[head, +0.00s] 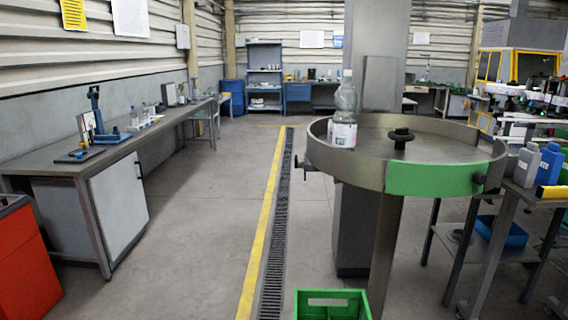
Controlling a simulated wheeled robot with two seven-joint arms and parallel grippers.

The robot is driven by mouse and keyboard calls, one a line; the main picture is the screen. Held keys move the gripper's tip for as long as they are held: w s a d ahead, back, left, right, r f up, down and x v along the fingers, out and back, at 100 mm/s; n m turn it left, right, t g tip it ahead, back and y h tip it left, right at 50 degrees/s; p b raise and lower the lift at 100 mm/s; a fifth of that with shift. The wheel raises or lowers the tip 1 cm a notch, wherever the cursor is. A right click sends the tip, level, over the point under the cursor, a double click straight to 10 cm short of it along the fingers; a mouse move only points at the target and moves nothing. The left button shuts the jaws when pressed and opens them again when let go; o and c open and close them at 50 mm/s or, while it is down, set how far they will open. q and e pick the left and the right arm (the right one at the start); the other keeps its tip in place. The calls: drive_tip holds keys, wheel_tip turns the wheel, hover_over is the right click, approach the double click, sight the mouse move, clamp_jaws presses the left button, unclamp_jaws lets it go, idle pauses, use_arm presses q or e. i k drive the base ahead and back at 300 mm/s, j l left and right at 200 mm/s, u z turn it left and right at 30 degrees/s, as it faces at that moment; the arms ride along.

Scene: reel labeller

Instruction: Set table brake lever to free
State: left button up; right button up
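The round grey metal table (450,155) stands right of centre, with a raised rim and a green panel (430,179) on its near side. A small dark lever-like part (302,164) sticks out from the rim's left side. A dark round knob (478,179) sits on the rim at the green panel's right end. I cannot tell which of these is the brake lever, or its setting. A black knob (400,138) stands up from the middle of the table. A clear bottle (345,103) with a white label stands on the table's left part. Neither gripper shows.
A green crate (332,296) sits on the floor before the table. A grey column (352,235) rises behind it. Bottles (548,163) stand on a bench at right. A long workbench (75,160) and red cabinet (27,260) are at left. The floor between is clear.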

sight(299, 162)
drive_tip(key=j, duration=0.85)
drive_tip(key=i+j, duration=0.1)
drive_tip(key=j, duration=0.35)
drive_tip(key=i+j, duration=0.1)
drive_tip(key=j, duration=0.4)
drive_tip(key=i+j+z, duration=0.1)
drive_tip(key=j, duration=0.35)
drive_tip(key=i+j, duration=0.35)
drive_tip(key=i, duration=0.15)
drive_tip(key=i+j, duration=0.3)
drive_tip(key=i, duration=0.7)
